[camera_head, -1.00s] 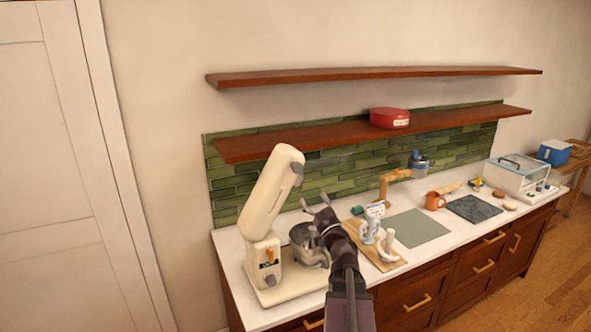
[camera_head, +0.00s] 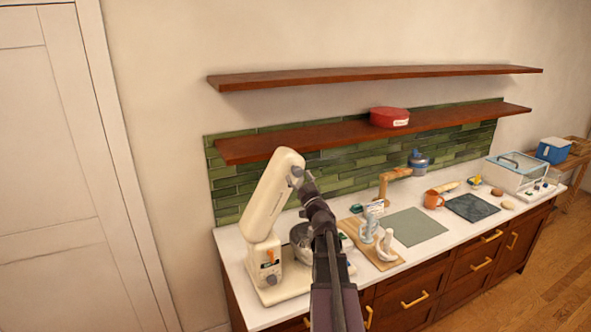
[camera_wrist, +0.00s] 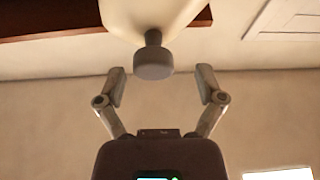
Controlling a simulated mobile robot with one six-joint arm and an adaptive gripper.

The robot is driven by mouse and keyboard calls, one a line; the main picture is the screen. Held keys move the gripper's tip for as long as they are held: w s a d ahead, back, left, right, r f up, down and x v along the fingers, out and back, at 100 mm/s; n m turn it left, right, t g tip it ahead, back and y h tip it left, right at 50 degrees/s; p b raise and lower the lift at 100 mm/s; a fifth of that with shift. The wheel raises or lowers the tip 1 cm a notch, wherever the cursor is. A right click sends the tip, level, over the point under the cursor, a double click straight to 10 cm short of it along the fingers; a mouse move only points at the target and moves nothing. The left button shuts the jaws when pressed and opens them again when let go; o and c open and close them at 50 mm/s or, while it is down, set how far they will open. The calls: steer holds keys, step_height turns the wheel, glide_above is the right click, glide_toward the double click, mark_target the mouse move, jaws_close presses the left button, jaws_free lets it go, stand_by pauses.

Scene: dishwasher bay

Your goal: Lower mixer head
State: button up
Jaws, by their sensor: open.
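The cream stand mixer has its head (camera_head: 268,195) tilted up steeply, with its base (camera_head: 291,286) on the left end of the counter. Its metal bowl (camera_head: 299,238) is partly hidden behind my arm. My gripper (camera_head: 304,178) is raised near the upper end of the tilted head. In the wrist view the open fingers (camera_wrist: 161,88) stand on both sides of and just below the grey attachment hub (camera_wrist: 153,63) under the cream head (camera_wrist: 150,15). Both fingers appear apart from the hub, and nothing is held.
A wooden board (camera_head: 385,259) with a white mortar-like item lies right of the mixer. A green mat (camera_head: 415,226), an orange mug (camera_head: 432,199) and a dark slab (camera_head: 472,208) are farther right. Two wooden shelves (camera_head: 330,138) hang above; the lower holds a red container (camera_head: 389,117).

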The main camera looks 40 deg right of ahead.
steer(key=shift+x, duration=1)
jaws_close()
